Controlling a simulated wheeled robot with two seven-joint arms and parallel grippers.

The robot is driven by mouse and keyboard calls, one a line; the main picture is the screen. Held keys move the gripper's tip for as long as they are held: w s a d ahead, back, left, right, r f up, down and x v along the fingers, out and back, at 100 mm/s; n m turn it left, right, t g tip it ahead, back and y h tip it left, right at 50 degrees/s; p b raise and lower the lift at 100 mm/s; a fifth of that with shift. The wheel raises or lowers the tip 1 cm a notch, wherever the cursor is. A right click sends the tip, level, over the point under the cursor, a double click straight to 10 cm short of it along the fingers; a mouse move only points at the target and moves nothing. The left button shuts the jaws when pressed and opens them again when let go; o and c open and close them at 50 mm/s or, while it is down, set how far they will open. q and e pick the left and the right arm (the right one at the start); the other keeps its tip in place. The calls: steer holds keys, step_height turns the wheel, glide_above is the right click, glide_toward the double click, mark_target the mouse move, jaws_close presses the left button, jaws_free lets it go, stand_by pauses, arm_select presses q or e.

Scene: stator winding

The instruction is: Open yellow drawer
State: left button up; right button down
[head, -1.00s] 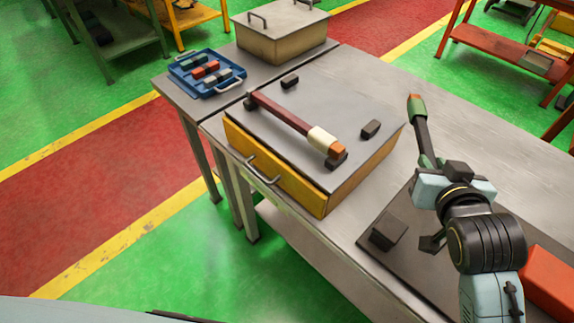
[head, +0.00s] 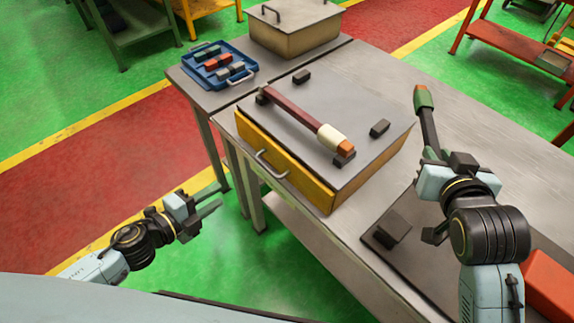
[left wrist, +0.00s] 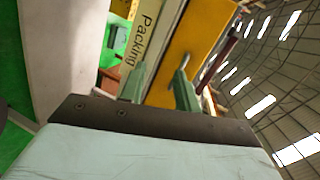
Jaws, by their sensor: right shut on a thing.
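The yellow drawer (head: 305,181) forms the front of a grey-topped box on the workbench and looks closed. Its grey bar handle (head: 268,164) is on the front face. In the left wrist view the yellow front (left wrist: 208,32) is ahead of the fingers, tilted. My left gripper (head: 212,204) is open and empty, left of the drawer front and apart from the handle; its two fingers (left wrist: 161,88) stand apart in the left wrist view. My right gripper (head: 436,162) is shut on a dark tool with a green and orange end (head: 426,115), over the right of the bench.
A maroon-handled tool (head: 295,114) lies across supports on the box top. A blue tray (head: 246,77) with small blocks and a lidded tan box (head: 290,37) stand behind. A "Packing" label (left wrist: 143,38) shows in the left wrist view. An orange-red box (head: 550,288) is at right.

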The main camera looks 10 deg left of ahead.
arm_select(q)
steer(key=d+r+m+h, duration=0.2)
steer(key=d+r+m, duration=0.1)
steer(key=r, duration=0.2)
steer(key=p+x, duration=0.1)
steer(key=x, duration=1)
steer(key=shift+d+f, duration=0.2)
steer(key=shift+d, duration=0.15)
steer(key=shift+c, duration=0.4)
jaws_close()
steer(key=shift+s, duration=0.1)
